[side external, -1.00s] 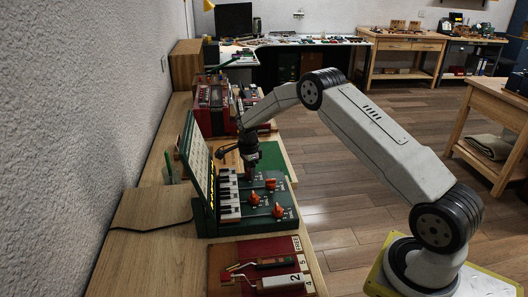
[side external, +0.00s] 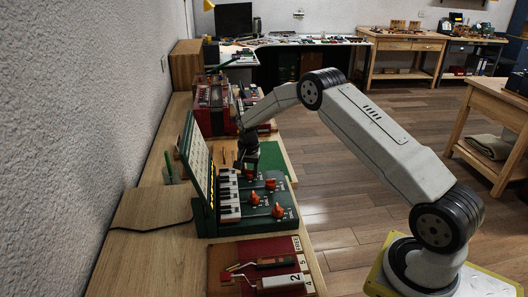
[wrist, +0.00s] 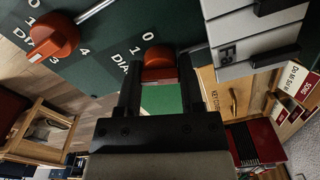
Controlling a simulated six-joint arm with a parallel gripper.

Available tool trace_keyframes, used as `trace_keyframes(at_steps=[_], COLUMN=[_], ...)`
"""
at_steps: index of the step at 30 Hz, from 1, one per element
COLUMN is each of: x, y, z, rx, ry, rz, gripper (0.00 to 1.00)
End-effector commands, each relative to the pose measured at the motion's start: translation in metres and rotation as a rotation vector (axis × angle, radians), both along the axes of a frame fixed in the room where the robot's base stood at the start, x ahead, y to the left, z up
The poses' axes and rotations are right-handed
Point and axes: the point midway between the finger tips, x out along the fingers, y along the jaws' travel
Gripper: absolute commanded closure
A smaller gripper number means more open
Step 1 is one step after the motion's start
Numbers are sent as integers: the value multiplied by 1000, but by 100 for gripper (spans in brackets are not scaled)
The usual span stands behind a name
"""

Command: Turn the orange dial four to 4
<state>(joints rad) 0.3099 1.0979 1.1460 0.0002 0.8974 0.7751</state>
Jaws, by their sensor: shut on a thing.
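An orange dial (wrist: 158,62) on the green panel (wrist: 105,65) sits between the fingers of my gripper (wrist: 158,78) in the wrist view. The fingers are shut on it from both sides. The printed 1 and 0 show beside it; its label is cut off after "DIA", so I cannot read its number, and its pointer is hidden. In the side view my gripper (side external: 249,168) is down at the far end of the dial group and mostly covers this dial. Three other orange dials (side external: 270,183), (side external: 254,198), (side external: 278,210) stand clear of it.
Piano keys (side external: 229,195) run close beside the dials, with an upright board (side external: 198,165) behind them. A red tray (side external: 225,268) with a roller lies in front. A red accordion-like box (side external: 213,108) stands beyond.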

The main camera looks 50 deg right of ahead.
Motion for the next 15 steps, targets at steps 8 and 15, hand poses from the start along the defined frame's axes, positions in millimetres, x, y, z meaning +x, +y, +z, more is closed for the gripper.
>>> trace_keyframes(at_steps=[8, 15], x=[0, 0], y=[1, 1], z=[0, 0], rx=[1, 1], ry=[0, 0], rz=[263, 491], gripper=[100, 100])
